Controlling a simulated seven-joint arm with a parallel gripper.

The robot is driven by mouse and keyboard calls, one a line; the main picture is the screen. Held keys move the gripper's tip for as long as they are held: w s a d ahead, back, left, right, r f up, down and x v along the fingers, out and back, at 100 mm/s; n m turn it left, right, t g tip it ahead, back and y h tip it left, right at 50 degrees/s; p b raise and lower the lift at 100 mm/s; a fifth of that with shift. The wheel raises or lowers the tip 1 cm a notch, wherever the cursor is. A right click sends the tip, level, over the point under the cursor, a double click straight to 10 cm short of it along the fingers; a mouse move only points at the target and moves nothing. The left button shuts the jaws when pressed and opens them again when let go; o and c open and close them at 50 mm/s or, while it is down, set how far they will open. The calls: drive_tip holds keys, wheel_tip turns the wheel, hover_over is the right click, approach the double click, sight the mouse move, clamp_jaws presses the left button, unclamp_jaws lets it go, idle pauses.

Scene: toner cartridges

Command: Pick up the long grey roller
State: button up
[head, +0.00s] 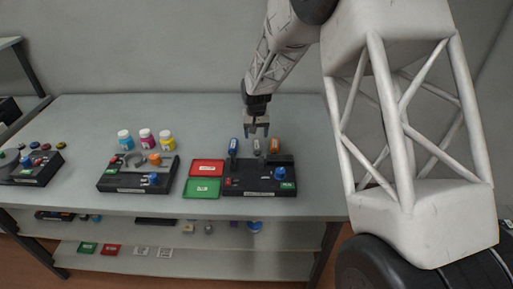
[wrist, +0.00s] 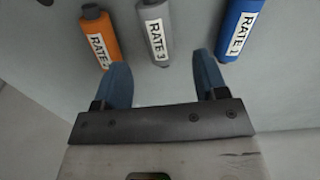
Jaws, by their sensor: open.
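The grey roller (wrist: 154,18) lies at the top middle of the wrist view, with a white label that seems to read "RATE 3". In the head view the grey roller (head: 257,152) is small and partly covered by my gripper (head: 256,130). It lies between a blue roller (head: 234,145) and an orange roller (head: 273,147). In the wrist view my gripper (wrist: 161,75) is open and empty, its two blue fingers apart. The grey roller is in front of the gap between the fingertips. The gripper appears above the table, not touching the roller.
The orange roller (wrist: 101,40) and blue roller (wrist: 238,28) flank the grey one. A black device (head: 258,180) with a blue knob stands in front. Red (head: 207,168) and green (head: 202,188) trays lie left of it. Several bottles (head: 146,139) stand farther left. The table's back left is clear.

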sight(256, 143)
drive_tip(key=shift+f, duration=0.4)
drive_tip(key=shift+f, duration=0.1)
drive_tip(key=shift+s+d+f, duration=0.1)
drive_tip(key=shift+f, duration=2.4)
drive_tip(key=shift+c, duration=0.3)
drive_tip(key=c, duration=1)
